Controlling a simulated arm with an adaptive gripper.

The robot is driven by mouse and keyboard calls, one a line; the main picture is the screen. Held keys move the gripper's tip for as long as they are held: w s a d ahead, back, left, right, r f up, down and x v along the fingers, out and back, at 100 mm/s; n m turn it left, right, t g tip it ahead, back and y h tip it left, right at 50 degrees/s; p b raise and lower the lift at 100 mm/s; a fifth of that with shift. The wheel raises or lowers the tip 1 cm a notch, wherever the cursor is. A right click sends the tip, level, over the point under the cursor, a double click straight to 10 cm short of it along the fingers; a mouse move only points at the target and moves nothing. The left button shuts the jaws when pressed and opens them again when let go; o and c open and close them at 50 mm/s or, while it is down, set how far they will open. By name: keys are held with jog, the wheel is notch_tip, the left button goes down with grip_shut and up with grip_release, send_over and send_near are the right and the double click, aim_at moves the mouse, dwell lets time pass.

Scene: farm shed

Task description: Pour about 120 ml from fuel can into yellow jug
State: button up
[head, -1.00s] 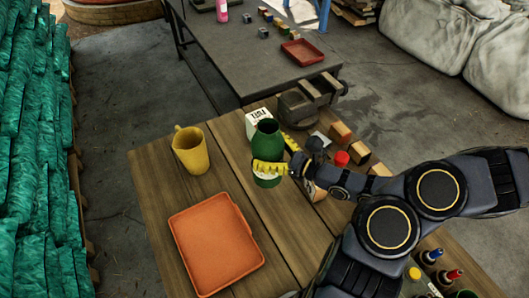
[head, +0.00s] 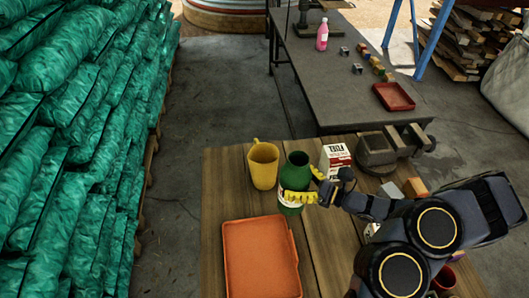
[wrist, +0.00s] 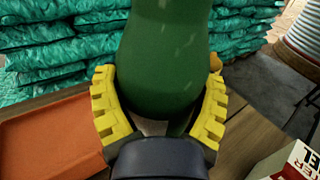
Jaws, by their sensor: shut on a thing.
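The fuel can (head: 298,172) is a green bottle-shaped vessel with a pale label low on its side. It is upright, just right of the yellow jug (head: 263,166) on the wooden table. My gripper (head: 296,197) reaches in from the right and is shut around the can's lower part. In the wrist view the can (wrist: 165,60) fills the middle, with a toothed yellow finger on each side. Only a sliver of the jug shows behind it there. I cannot tell whether the can touches the table. The liquid inside is not visible.
An orange tray (head: 262,258) lies in front of the jug and can. A white carton (head: 335,160) stands right of the can, with a vice (head: 378,152) beyond it. Green sacks (head: 70,150) are stacked at the left. A grey bench (head: 335,70) stands behind.

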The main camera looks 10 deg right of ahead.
jog(key=w+a+f+n+g+y, duration=0.1)
jog(key=a+n+g+y, duration=0.1)
jog(key=a+n+g, duration=0.2)
jog(key=a+g, duration=0.1)
jog(key=a, duration=0.2)
jog(key=shift+a+f+g, duration=0.2)
jog(key=shift+g, duration=0.2)
jog(key=shift+w+r+m, duration=0.1)
jog(key=shift+w+m, duration=0.1)
jog(key=shift+m, duration=0.1)
jog(key=shift+w+d+r+m+g, duration=0.1)
jog(key=shift+w+r+m+g, duration=0.2)
jog(key=shift+m, duration=2.1)
jog(key=shift+w+d+r+m+g, duration=0.1)
jog(key=shift+w+r+m, duration=0.3)
jog(key=shift+m, duration=2)
jog(key=shift+w+r+m+g, duration=0.25)
jog(key=shift+w+m, duration=0.1)
jog(key=shift+m, duration=2.05)
jog(key=shift+w+r, duration=0.1)
jog(key=shift+r, duration=0.05)
jog(key=shift+m, duration=0.7)
